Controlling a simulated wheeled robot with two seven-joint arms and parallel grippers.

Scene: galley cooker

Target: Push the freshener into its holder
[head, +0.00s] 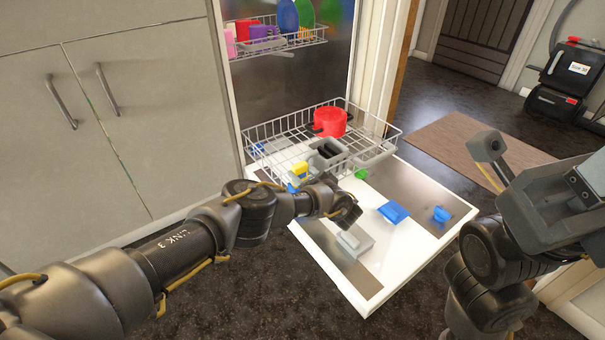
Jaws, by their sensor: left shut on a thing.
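My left gripper (347,213) reaches over the lowered dishwasher door (377,262). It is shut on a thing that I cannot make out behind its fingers. A light grey block-like fitting (354,242) lies on the door just below the fingertips; I cannot tell whether they touch. A blue flat piece (393,212), a round blue piece (441,214) and a small green piece (361,174) are also on the door. I cannot tell which part is the freshener or its holder. My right gripper (540,165) is raised at the right, away from the door, its jaw opening unclear.
The lower rack (262,158) is pulled out over the door, with a red pot (330,121), a grey basket (326,152) and a yellow piece (300,169). The upper rack (270,40) holds dishes. Grey cabinets (130,120) stand left.

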